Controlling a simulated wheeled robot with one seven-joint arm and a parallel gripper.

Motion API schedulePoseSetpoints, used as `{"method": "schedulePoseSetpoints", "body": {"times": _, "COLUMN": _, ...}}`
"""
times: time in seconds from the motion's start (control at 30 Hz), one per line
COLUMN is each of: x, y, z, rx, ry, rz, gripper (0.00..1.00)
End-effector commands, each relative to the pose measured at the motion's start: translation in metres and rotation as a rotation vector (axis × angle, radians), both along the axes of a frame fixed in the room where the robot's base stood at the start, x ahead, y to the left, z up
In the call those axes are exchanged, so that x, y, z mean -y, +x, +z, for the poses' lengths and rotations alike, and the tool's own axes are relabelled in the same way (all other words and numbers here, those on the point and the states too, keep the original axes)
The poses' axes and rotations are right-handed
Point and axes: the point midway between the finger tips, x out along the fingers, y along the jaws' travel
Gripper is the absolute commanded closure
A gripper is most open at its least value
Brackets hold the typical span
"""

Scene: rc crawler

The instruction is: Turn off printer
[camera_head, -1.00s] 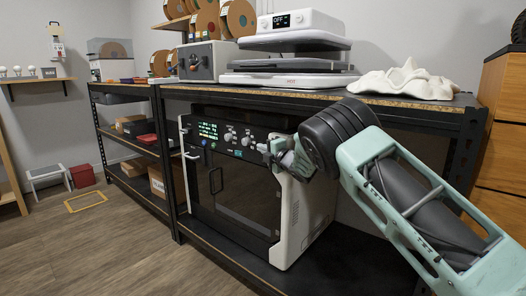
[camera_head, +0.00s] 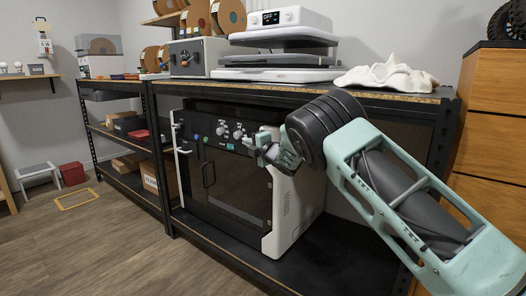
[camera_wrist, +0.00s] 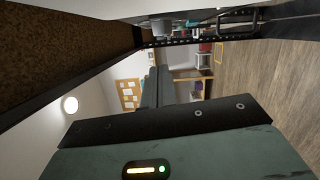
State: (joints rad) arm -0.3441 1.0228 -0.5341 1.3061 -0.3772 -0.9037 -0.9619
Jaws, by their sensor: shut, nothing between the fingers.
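The printer (camera_head: 226,187) is a large box with a dark front and white side, standing on the lower level of the black shelf unit. Its top front panel (camera_head: 206,127) carries a green button (camera_head: 197,138), a blue button (camera_head: 206,139) and several pale knobs. The panel's display area at the left looks dark. My gripper (camera_head: 262,143) is shut and empty at the right end of this panel, close in front of it. I cannot tell whether it touches the panel. It covers the panel's right end.
The shelf top (camera_head: 300,87) above my gripper holds a white heat press (camera_head: 285,45) and a crumpled white cloth (camera_head: 388,76). A wooden drawer cabinet (camera_head: 490,130) stands to the right of my arm. The floor (camera_head: 100,240) at the left front is clear.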

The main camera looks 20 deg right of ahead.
Motion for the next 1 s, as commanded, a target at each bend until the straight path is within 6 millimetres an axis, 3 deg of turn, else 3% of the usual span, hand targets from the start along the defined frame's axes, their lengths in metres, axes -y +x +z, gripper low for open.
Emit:
{"method": "schedulePoseSetpoints", "body": {"times": 0.6, "x": 0.035, "y": -0.081, "z": 0.005, "rx": 0.0, "ry": 0.0, "rz": -0.004, "gripper": 1.0}}
{"method": "schedulePoseSetpoints", "body": {"times": 1.0, "x": 0.038, "y": -0.088, "z": 0.004, "rx": 0.001, "ry": -0.001, "rz": -0.003, "gripper": 1.0}}
